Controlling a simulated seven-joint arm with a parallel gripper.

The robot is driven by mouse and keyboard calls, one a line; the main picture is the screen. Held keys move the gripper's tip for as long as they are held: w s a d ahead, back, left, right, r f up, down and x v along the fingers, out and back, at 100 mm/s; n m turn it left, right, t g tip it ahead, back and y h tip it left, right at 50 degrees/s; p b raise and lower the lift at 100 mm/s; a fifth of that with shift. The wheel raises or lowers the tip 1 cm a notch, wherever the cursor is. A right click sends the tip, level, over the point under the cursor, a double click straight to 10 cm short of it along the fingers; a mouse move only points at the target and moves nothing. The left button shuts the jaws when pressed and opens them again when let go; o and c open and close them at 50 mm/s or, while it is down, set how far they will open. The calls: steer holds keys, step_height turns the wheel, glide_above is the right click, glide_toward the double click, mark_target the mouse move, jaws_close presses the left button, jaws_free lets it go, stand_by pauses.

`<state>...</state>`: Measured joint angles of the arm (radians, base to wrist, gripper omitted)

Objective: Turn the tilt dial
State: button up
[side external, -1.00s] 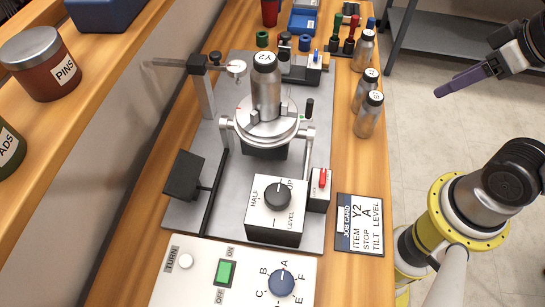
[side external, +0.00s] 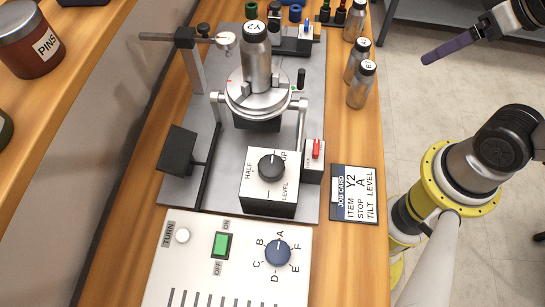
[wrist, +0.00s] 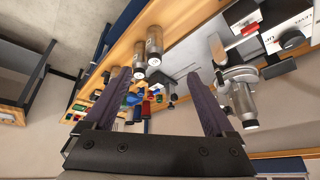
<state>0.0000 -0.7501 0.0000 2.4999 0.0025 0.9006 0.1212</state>
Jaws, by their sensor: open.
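The tilt dial (side external: 271,168) is a black round knob on a white-topped box (side external: 258,190) marked HALF, UP and LEVEL. Its white mark is on the far side of the knob, away from the LEVEL label; the exact setting is hard to read. The dial also shows at the upper right of the wrist view (wrist: 291,39). My gripper (side external: 447,47) is well to the right of the dial, above the floor beyond the bench edge. In the wrist view its two purple fingers (wrist: 157,73) are wide apart with nothing between them.
A bottle marked Y2 (side external: 256,62) stands upright on the round tilting table (side external: 258,101). A red switch (side external: 316,149) is right beside the dial box. The job card (side external: 354,193) reads Y2, A, LEVEL. Metal bottles (side external: 361,88) line the right edge. A blue dial (side external: 278,252) is nearer.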

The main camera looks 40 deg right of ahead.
steer(key=w+a+r+m+y, duration=0.2)
steer(key=w+a+r+m, duration=0.25)
steer(key=m, duration=0.65)
steer(key=m+g+y, duration=0.2)
steer(key=m+g, duration=0.4)
glide_above(272, 164)
steer(key=d, duration=0.5)
step_height(272, 164, down, 6)
steer(key=shift+y, duration=0.3)
steer(key=x, duration=1.3)
steer(key=shift+w+d+f, duration=0.15)
steer(key=shift+d, duration=0.1)
steer(key=c, duration=1.4)
